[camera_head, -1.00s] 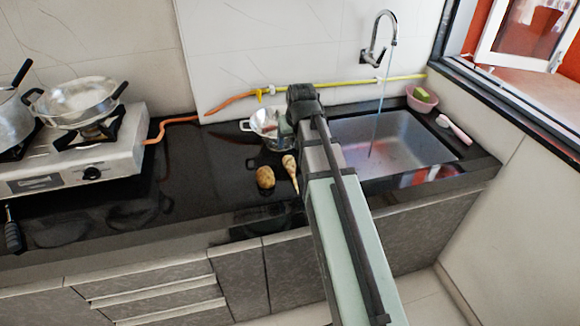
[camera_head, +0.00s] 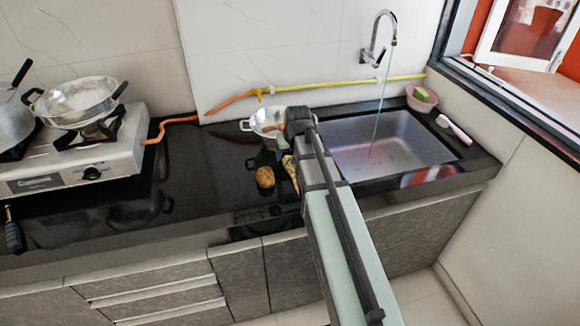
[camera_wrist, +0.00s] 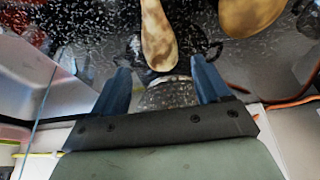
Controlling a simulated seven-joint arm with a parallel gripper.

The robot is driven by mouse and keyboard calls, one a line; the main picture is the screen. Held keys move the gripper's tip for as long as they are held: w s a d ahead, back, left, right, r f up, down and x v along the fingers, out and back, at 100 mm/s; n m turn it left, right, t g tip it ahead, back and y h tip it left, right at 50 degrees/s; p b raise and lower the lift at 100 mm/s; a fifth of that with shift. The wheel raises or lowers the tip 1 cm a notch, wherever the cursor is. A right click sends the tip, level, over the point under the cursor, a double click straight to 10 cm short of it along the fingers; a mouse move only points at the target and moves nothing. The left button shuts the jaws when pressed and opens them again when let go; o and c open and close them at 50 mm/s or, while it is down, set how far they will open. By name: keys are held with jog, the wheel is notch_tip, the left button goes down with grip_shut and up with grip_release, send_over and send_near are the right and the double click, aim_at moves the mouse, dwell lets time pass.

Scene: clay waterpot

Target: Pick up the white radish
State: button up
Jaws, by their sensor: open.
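The white radish (camera_head: 292,174) is a pale, tapered root lying on the black counter. In the head view its upper end is partly hidden by my arm. My gripper (camera_wrist: 161,68) is open, with one blue finger on each side of that end. No contact between finger and radish is visible. In the head view the fingers are hard to make out against the dark counter.
A brown potato (camera_head: 265,177) lies just left of the radish. A metal pot (camera_head: 262,120) stands behind them, close to my arm. The sink (camera_head: 385,145) with running water is to the right, the gas stove (camera_head: 75,160) to the left. The counter between stove and potato is clear.

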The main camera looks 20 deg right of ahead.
aim_at(289, 158)
jog(key=shift+x, duration=2.25)
jog(key=shift+a, duration=0.15)
jog(key=c, duration=1.1)
jog(key=shift+c, duration=0.2)
